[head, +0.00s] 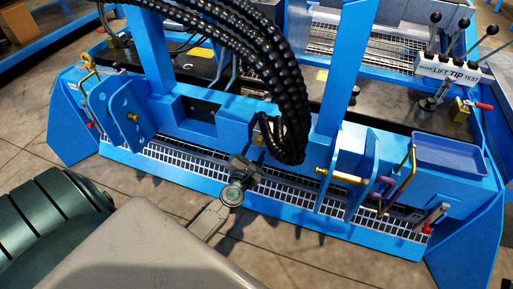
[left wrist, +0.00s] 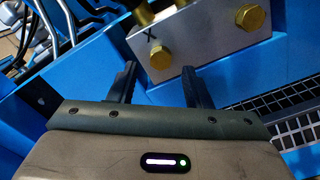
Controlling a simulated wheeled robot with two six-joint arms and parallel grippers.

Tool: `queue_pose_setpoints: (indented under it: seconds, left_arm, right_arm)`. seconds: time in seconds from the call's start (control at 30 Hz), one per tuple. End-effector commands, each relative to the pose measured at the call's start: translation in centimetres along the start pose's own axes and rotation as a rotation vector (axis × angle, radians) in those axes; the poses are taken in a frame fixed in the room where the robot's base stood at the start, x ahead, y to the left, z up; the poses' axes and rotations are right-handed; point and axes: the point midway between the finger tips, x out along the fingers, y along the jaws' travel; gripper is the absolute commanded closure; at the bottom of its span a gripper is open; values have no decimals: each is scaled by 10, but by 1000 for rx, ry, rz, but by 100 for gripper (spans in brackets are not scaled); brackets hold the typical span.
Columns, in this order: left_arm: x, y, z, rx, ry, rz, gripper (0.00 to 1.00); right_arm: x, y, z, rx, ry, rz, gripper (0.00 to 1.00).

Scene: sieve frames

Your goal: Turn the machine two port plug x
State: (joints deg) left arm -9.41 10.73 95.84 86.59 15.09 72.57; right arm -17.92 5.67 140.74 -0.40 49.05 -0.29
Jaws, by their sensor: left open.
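In the left wrist view a silver metal block (left wrist: 205,40) carries two brass hex plugs on its face. One brass plug (left wrist: 160,56) sits just below a dark X mark, and a second brass plug (left wrist: 250,17) is to its right. My left gripper (left wrist: 158,86) is open and empty, its two dark fingers apart below the block, with the X plug just above the gap between them. In the head view my left gripper (head: 245,168) is beside the blue machine's (head: 240,125) crossbar, below the black hoses. I cannot make out the plugs there. My right gripper is not in view.
Thick black hoses (head: 265,60) arch down close to my left gripper. A brass pin (head: 340,176) crosses blue plates to the right, near a blue tray (head: 450,155). A lever panel (head: 445,70) stands at upper right. A grated step (head: 180,158) runs along the machine's front.

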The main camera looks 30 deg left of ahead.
Motion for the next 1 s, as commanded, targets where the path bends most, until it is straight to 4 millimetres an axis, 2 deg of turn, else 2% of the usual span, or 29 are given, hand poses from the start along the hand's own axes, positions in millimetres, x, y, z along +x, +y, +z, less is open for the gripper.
queue_pose_setpoints:
  seconds: [0.03,0.2,0.5,0.73,1.0]
  left_arm:
    - [7,0,0,0,-1,0,55]
    - [20,0,0,1,0,-1,55]
    - [21,0,0,1,0,-1,55]
    - [21,0,0,1,0,-1,100]
    - [21,0,0,23,1,-2,100]
  right_arm:
    - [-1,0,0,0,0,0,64]
    - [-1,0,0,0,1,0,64]
    - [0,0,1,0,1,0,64]
    - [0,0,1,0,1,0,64]
    - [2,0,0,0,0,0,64]
